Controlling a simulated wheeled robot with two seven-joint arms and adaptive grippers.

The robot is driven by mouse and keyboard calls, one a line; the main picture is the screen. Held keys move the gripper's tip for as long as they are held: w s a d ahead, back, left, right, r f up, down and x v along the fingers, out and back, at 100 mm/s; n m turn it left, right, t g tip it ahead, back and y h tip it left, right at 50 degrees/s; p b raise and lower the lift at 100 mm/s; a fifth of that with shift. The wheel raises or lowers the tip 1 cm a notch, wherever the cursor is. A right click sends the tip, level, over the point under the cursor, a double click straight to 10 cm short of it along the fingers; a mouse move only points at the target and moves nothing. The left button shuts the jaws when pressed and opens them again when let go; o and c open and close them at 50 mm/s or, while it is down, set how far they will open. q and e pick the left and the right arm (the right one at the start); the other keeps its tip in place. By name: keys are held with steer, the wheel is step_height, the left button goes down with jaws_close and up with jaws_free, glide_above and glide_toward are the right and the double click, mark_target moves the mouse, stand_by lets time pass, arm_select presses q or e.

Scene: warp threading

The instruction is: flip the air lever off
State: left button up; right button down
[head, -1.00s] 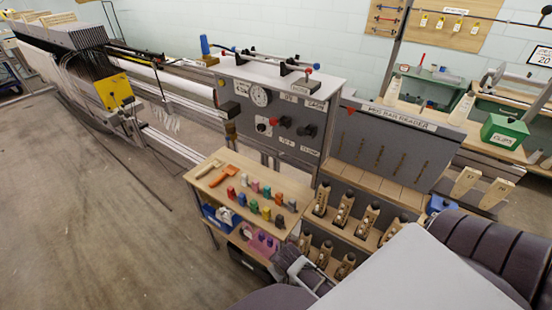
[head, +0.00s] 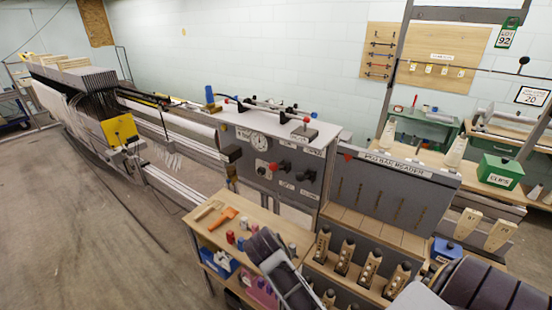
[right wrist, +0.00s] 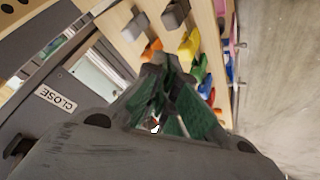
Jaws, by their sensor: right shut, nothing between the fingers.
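The grey control panel (head: 296,158) stands at centre in the head view, with a gauge (head: 259,142) and dark, red-marked controls (head: 283,167) on its front. Levers with red and dark knobs lie on its top (head: 272,110). The small labels are too blurred to tell which is the air lever. In the right wrist view my right gripper (right wrist: 165,62) is shut and empty, its fingers crossing in front of the shelf with coloured bobbins. A "CLOSE" label (right wrist: 57,98) shows on a dark panel to its left. My left gripper cannot be made out.
A wooden shelf (head: 213,238) with an orange tool (head: 223,217) and bobbins stands before the panel, partly hidden by a dark arm part of mine. The bar reader (head: 400,180) stands to the right, a loom with warp threads to the left. Floor at left is clear.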

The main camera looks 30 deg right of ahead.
steer(key=w+d+r+m+h, duration=0.1)
steer(key=w+r+m+h, duration=0.3)
steer(key=r, duration=0.9)
steer(key=w+d+r+m+h, duration=0.2)
steer(key=w+r+m+h, duration=0.2)
steer(key=w+r+m, duration=0.4)
steer(key=shift+w+r+g, duration=0.3)
steer(key=shift+w+r, duration=0.5)
steer(key=shift+r, duration=2.45)
steer(key=shift+d, duration=0.25)
steer(key=p, duration=0.3)
glide_above(279, 167)
steer(key=s+a, duration=0.1)
steer(key=a, duration=0.1)
steer(key=shift+s+f, duration=0.15)
steer(key=shift+f, duration=1.75)
steer(key=shift+f, duration=0.1)
